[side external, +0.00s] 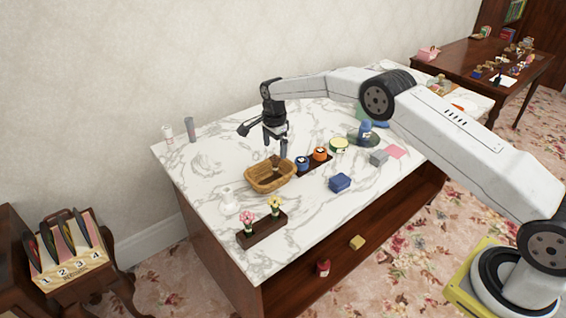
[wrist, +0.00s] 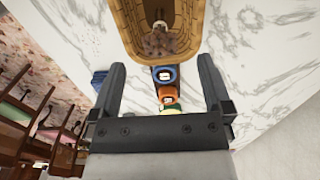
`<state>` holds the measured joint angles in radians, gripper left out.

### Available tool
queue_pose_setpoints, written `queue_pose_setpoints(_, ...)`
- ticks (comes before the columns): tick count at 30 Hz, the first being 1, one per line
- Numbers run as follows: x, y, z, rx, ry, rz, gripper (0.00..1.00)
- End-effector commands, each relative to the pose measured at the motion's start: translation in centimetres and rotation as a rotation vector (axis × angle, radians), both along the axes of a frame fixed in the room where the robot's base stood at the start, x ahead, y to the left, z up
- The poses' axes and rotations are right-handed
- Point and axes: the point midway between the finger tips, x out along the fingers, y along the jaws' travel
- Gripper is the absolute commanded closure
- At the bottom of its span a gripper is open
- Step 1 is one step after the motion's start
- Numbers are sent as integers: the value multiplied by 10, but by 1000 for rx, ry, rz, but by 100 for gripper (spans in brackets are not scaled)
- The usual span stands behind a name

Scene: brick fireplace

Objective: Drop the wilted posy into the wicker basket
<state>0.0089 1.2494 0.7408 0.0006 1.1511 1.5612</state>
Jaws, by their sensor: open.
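The wicker basket (side external: 262,186) stands on the marble top, left of the middle. In the wrist view the basket (wrist: 122,30) shows at the top. The wilted posy, a brown bunch with a pale stem end (wrist: 160,43), lies within the basket's outline near its end. In the side view the posy (side external: 274,162) is a small dark shape at the basket's back edge; how deep it sits I cannot tell. My gripper (side external: 276,148) is just above the basket, pointing down. In the wrist view its fingers (wrist: 161,75) are wide apart with nothing between them.
A dark tray beside the basket holds a blue pot (side external: 302,162) and an orange pot (side external: 320,154). A holder with pink and yellow flowers (side external: 262,228) stands in front. A blue box (side external: 340,182) is to the right.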

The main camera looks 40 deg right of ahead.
Motion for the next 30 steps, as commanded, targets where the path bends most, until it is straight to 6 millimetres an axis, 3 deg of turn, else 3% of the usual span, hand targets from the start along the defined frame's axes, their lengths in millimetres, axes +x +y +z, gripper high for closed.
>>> queue_pose_setpoints(8, 0, 0, 13, 0, -1, 0, 0)
queue_pose_setpoints(21, 0, 0, 66, 0, -2, 0, 0)
queue_pose_setpoints(30, 0, 0, 78, 0, 0, 0, 0)
